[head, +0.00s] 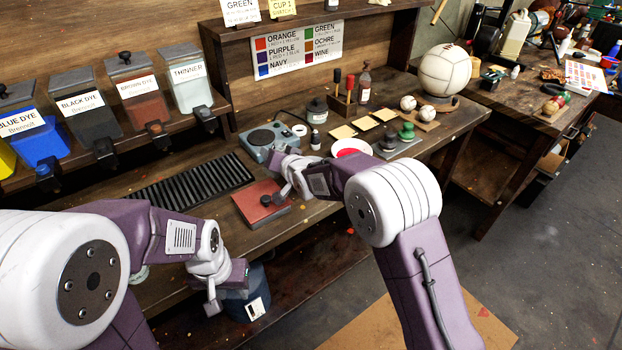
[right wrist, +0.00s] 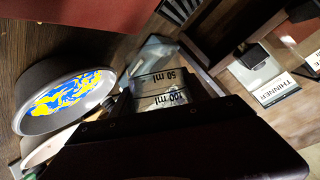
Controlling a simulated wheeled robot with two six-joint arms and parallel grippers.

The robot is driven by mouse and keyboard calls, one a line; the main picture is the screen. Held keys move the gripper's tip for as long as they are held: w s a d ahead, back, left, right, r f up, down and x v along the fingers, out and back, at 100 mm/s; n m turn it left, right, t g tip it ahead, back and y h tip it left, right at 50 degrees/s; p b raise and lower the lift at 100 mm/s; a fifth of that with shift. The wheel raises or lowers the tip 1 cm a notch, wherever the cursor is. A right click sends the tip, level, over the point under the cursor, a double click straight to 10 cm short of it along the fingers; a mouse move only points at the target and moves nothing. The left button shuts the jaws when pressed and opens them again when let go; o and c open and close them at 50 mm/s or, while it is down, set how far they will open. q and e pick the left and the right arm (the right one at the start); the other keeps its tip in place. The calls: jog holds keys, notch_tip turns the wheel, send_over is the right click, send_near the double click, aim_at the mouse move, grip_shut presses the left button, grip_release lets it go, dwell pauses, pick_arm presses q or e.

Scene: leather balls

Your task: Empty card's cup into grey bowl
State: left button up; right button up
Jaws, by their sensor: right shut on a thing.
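The grey bowl (right wrist: 27,118) shows at the left of the right wrist view, with unmixed yellow and blue colour inside. My right gripper (head: 283,178) is shut on a clear cup (right wrist: 160,88) marked 50 ml and 100 ml. The cup is beside the bowl in that view; what is in it and how far it tilts are unclear. A card reading CUP 1 (head: 283,8) stands on the shelf next to a GREEN card (head: 240,11). My left gripper (head: 212,300) hangs low by the bench's front edge; its jaws are unclear. In the head view I cannot make out the bowl.
A red slab (head: 262,207), black ribbed rack (head: 190,183) and grey device (head: 272,140) lie on the bench. Dye and thinner dispensers (head: 190,85) stand at the back left. A white dish of red (head: 352,147) is behind my right arm. A blue bin (head: 245,300) is below.

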jog(key=shift+s+a+f, duration=0.1)
jog(key=shift+a, duration=0.15)
jog(key=p, duration=0.1)
jog(key=r+n+p, duration=0.1)
jog(key=p, duration=0.1)
jog(key=shift+s+a+r+h+p, duration=0.15)
jog(key=shift+a+h+p, duration=0.15)
jog(key=shift+a+h, duration=0.1)
jog(key=n+p, duration=0.1)
jog(key=p, duration=0.3)
jog(key=a+n+h+p, duration=0.1)
jog(key=p, duration=0.2)
jog(key=shift+s+a+f+t+h+p, duration=0.25)
jog(key=shift+s+f+t+h+p, duration=0.05)
jog(key=shift+f+t+p, duration=0.1)
jog(key=shift+s+a+f+n+h+p, duration=0.1)
jog(key=shift+a+f+n+h+p, duration=0.2)
jog(key=shift+n+p, duration=0.25)
